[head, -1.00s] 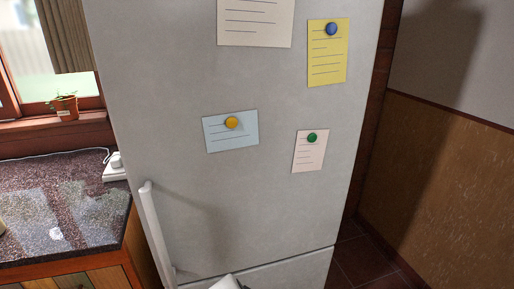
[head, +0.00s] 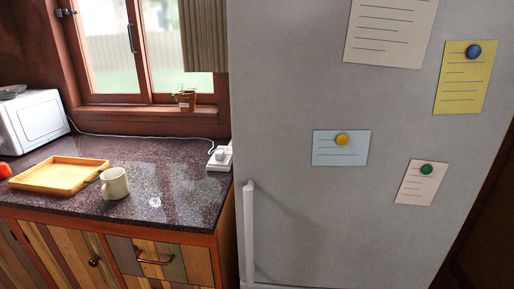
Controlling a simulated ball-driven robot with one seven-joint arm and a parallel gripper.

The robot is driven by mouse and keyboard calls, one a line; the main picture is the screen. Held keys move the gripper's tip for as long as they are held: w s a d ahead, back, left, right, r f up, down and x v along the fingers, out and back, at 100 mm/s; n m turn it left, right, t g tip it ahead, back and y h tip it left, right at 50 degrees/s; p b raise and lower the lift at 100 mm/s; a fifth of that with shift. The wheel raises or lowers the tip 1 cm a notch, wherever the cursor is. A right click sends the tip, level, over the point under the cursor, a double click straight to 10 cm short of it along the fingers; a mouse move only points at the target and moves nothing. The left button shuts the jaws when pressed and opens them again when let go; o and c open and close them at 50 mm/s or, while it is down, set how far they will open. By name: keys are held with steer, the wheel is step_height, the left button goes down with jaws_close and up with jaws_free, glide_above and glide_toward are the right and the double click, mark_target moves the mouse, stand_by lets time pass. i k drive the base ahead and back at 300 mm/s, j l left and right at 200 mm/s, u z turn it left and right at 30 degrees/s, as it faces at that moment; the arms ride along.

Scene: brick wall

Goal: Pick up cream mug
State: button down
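A cream mug (head: 115,184) stands upright on the dark speckled counter (head: 178,172), left of the fridge. Its handle points left, towards the tray beside it. The mug is near the front edge of the counter, and nothing of mine touches it. My gripper is not in view.
A wooden tray (head: 58,174) lies just left of the mug. A microwave (head: 36,122) and a red object (head: 4,170) are at the far left. The fridge (head: 300,210) with its handle (head: 249,230) fills the right. A white socket block (head: 219,158) sits by the fridge.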

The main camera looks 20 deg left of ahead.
mark_target(114, 181)
steer(key=u, duration=1.5)
steer(key=i+j, duration=0.1)
